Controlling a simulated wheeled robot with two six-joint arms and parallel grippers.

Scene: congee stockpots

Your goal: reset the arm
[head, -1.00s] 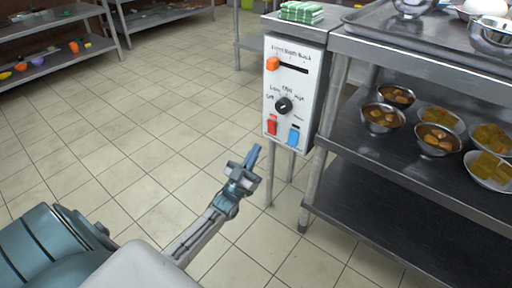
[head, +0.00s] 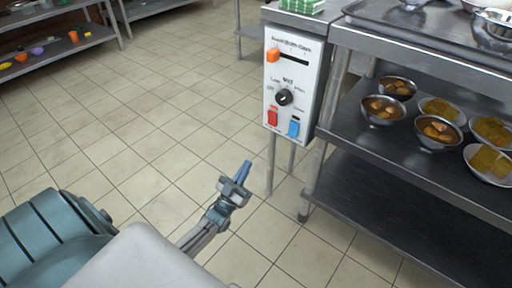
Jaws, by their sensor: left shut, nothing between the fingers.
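My left gripper (head: 243,172) is in the lower middle of the head view, in front of open tiled floor. Its blue fingers are shut with nothing between them and point up and a little right. It is apart from the white control panel (head: 289,62), which is above and to its right. The panel has an orange slider knob (head: 273,55), a black dial (head: 284,97), a red switch (head: 272,117) and a blue switch (head: 294,128). My right gripper is not in view.
A metal rack (head: 340,140) on the right holds several bowls of food (head: 438,131) on its middle shelf. Green-and-white packets (head: 292,6) lie above the panel. Shelving with small colourful items (head: 60,44) stands at the far left. The tiled floor (head: 150,105) between is clear.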

